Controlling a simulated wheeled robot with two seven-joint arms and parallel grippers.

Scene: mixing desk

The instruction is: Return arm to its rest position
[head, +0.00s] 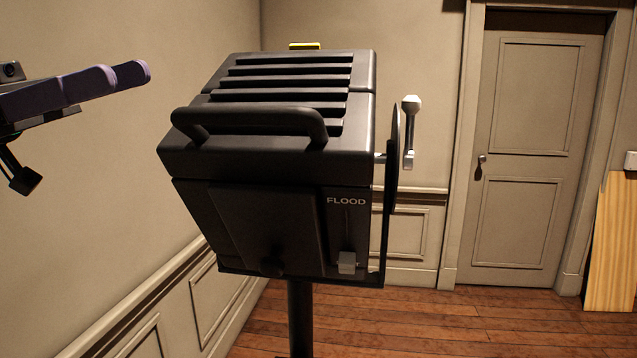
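My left gripper (125,77) comes in from the left edge, high in the head view. Its dark purple fingers point right, towards the lamp, seen from the side so that one overlaps the other. I cannot tell how far apart they are. Nothing shows in the grip. The gripper is clear of the black studio lamp (250,160), with pale wall seen between them. My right gripper is not in view.
The lamp stands on a black pole (300,318), with a front handle (250,121), a FLOOD slider knob (347,262) and a grey-handled lever (409,130) on its right. A closed door (528,150) and a wooden board (612,245) are behind. Wooden floor (450,325) is open at right.

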